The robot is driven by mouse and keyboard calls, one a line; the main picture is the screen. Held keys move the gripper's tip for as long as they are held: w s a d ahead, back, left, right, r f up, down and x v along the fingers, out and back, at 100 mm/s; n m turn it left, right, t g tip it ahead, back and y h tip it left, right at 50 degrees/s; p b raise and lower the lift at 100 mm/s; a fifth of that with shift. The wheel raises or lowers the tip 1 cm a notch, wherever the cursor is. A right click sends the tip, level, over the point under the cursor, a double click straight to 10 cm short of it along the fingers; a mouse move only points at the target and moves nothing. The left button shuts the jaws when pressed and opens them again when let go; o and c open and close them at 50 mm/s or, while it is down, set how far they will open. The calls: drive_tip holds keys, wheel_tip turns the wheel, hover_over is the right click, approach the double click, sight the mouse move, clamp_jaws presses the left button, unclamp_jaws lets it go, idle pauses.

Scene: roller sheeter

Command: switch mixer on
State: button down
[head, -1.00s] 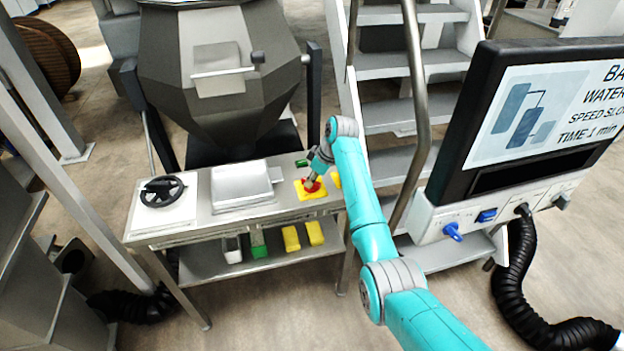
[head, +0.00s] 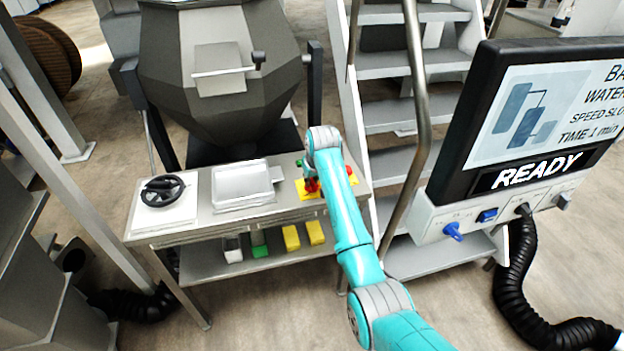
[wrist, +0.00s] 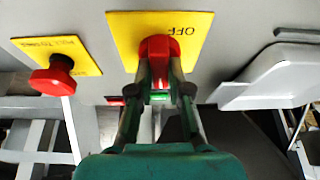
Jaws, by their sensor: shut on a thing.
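The red switch knob (wrist: 160,44) sits on a yellow plate (wrist: 196,32) whose "OFF" lettering appears upside down in the wrist view. My gripper (wrist: 162,68) has its two fingers closed on this knob. In the head view, the red knob (head: 312,186) shows beside my arm on the control table, with part of its yellow plate (head: 303,194). My fingers are mostly hidden there by my arm. The monitor display (head: 540,170) at the right reads "READY".
A red mushroom button (wrist: 53,76) on another yellow plate (wrist: 70,50) is beside the switch. A lidded tray (head: 243,187) and black handwheel (head: 163,190) lie left on the table. The mixer vessel (head: 220,110) stands behind, metal stairs (head: 415,117) to the right.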

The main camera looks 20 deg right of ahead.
drive_tip(key=shift+f+m, duration=0.1)
drive_tip(key=shift+m, duration=0.3)
drive_tip(key=c, duration=1.1)
unclamp_jaws()
drive_tip(key=v, duration=1.2)
drive_tip(key=shift+a, duration=0.1)
